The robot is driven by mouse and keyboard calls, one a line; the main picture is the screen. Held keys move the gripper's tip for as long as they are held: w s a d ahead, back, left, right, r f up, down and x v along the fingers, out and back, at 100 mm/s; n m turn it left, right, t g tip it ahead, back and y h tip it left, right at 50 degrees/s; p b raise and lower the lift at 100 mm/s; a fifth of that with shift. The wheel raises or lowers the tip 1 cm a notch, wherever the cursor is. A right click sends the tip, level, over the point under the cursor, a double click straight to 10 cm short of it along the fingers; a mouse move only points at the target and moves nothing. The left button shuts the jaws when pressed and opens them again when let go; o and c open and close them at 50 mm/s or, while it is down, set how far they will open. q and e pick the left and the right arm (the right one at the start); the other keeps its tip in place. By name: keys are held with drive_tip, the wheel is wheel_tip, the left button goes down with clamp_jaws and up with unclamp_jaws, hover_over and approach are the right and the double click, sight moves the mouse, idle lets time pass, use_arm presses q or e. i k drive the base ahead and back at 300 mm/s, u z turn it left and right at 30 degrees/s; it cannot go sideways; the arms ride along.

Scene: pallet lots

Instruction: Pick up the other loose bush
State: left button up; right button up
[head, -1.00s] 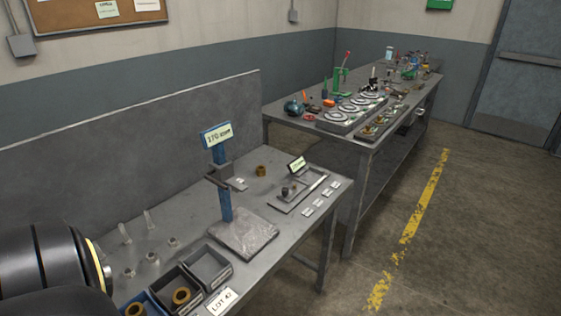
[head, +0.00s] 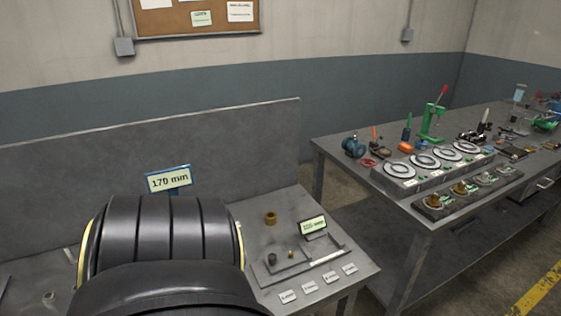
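A loose brass-coloured bush (head: 270,218) stands on the near grey table, behind a flat grey fixture tray (head: 298,268). The tray holds a small dark round piece and a small brass-coloured piece (head: 291,254); I cannot tell exactly what they are. A big black link of my own arm fills the lower left and hides much of the tabletop. Neither of my grippers is in view.
A 170 mm sign (head: 169,180) shows above my arm. A small display (head: 313,225) stands by the tray, with several white labels in front. To the right, a second table (head: 405,215) bears round dials, brass parts and tools. A gap separates the tables.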

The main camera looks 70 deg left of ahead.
sight(271, 216)
drive_tip(key=u, duration=1.7)
